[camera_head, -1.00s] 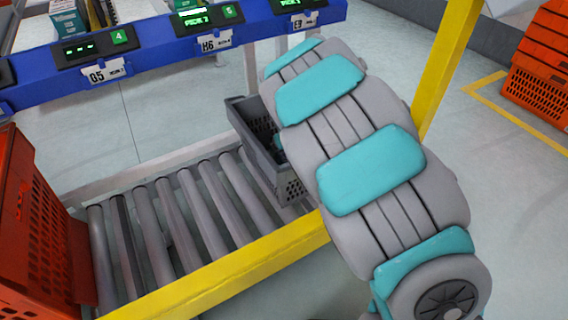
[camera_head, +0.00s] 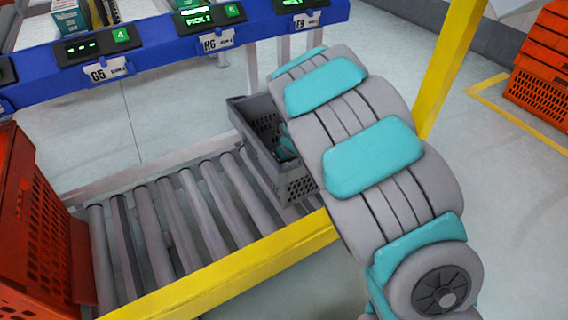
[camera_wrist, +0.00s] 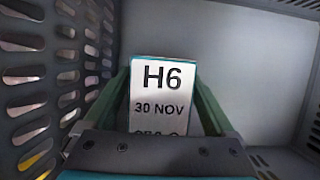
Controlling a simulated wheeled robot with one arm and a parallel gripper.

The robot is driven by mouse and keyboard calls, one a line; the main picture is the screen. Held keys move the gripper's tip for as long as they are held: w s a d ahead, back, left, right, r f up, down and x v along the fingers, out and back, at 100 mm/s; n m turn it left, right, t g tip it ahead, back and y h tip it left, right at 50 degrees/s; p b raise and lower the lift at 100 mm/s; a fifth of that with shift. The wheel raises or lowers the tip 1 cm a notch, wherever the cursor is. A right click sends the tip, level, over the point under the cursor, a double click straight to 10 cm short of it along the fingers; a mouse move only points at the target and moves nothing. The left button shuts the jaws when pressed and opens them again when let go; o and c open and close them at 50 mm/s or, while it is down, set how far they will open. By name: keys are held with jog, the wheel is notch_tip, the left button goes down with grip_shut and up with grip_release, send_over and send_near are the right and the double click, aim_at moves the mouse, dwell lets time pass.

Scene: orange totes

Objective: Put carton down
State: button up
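The carton (camera_wrist: 162,92) is a pale box face with black print, "H6" and "30 NOV", in the wrist view. My gripper (camera_wrist: 162,76) has a dark green finger against each side of it and is shut on it. Both are inside the grey crate (camera_wrist: 238,32), between its slotted left wall and plain far wall. In the head view the grey crate (camera_head: 298,188) sits on the roller conveyor. My arm hides part of the crate there, and the carton cannot be made out. Whether the carton touches the crate floor is hidden.
The roller conveyor (camera_head: 145,225) has bare rollers left of the crate. A yellow rail (camera_head: 235,268) runs along its front. An orange tote (camera_head: 35,235) stands at the left. A blue shelf beam (camera_head: 165,45) with displays crosses above. Stacked orange totes (camera_head: 540,75) stand far right.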

jog(key=shift+o, duration=0.4)
jog(key=shift+r, duration=0.2)
jog(key=p+v, duration=0.1)
jog(key=v, duration=1.1)
